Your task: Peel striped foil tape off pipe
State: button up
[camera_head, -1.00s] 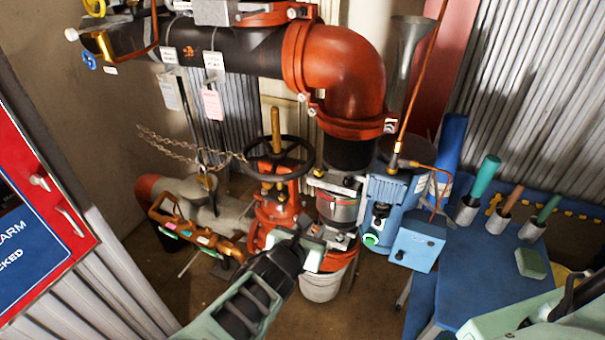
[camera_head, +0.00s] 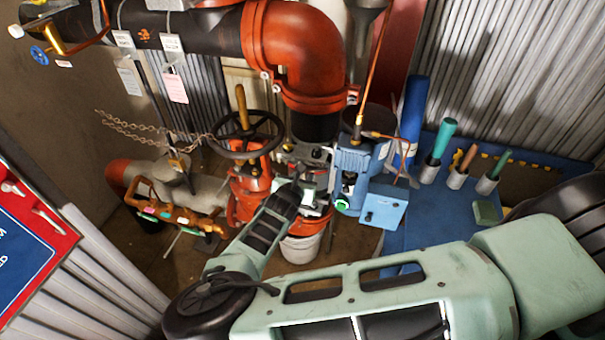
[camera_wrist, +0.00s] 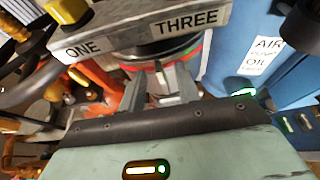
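The upright pipe (camera_head: 316,126) drops black from the orange elbow into a fitting with grey, red and pale parts. My gripper (camera_head: 308,180) is at the front of this fitting, below the elbow. In the wrist view my gripper (camera_wrist: 160,78) has its two grey fingers apart, pointing at a curved pipe surface (camera_wrist: 192,66) with red and pale bands. I cannot tell for certain whether these bands are the striped foil tape. Nothing is clearly held between the fingers. A grey collar (camera_wrist: 150,30) marked ONE and THREE sits just above the fingers.
A black handwheel (camera_head: 243,135) on a red valve stands close on the left. A blue pump unit (camera_head: 358,170) with a box is close on the right. A white bucket (camera_head: 300,248) is below. A blue table (camera_head: 440,225) with upright-handled tools is at right.

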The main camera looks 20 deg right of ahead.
jog(key=shift+w+d+f, duration=0.1)
jog(key=shift+w, duration=0.05)
grip_shut()
dwell(0.5)
jog(key=s+a, duration=0.5)
jog(key=s, duration=0.2)
jog(key=shift+s+a+p, duration=0.15)
jog(key=shift+p, duration=0.3)
dwell(0.5)
dwell(0.4)
